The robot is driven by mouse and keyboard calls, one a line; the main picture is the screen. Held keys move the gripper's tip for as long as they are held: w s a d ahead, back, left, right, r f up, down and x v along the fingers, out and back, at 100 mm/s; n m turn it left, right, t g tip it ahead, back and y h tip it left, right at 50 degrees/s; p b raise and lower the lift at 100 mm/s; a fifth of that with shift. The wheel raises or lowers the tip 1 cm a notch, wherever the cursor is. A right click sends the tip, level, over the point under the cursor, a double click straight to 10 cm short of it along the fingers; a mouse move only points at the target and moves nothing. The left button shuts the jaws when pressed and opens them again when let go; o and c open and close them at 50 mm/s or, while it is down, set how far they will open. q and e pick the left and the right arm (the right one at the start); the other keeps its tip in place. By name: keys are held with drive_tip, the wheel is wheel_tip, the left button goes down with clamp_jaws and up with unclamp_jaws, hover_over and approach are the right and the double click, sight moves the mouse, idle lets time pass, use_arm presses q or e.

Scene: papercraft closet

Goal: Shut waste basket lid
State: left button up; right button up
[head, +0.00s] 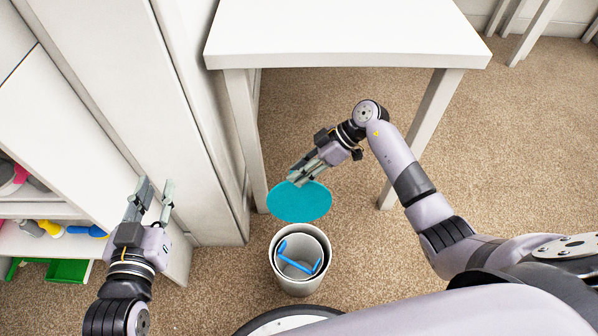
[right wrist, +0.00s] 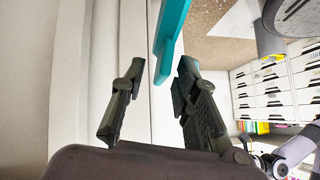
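The waste basket (head: 277,268) is a pale round bin on the carpet, and its top is open. Its teal round lid (head: 300,205) is raised behind the opening, on the table side. My right gripper (head: 296,180) is at the lid's far upper edge. In the right wrist view its fingers (right wrist: 155,85) are apart, with the lid (right wrist: 172,30) seen edge-on just beyond the fingertips. I cannot tell whether they touch. My left gripper (head: 155,184) is open and empty, left of the basket in front of the cabinet.
A white table (head: 345,35) stands behind the basket, its legs on either side. A white closet (head: 130,90) and shelves with small coloured items (head: 45,228) are at the left. A blue item (head: 300,266) is inside the basket. Carpet to the right is mostly clear.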

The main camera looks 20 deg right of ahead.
drive_tip(key=shift+a+f, duration=0.15)
drive_tip(key=shift+c, duration=0.3)
clamp_jaws()
idle(0.7)
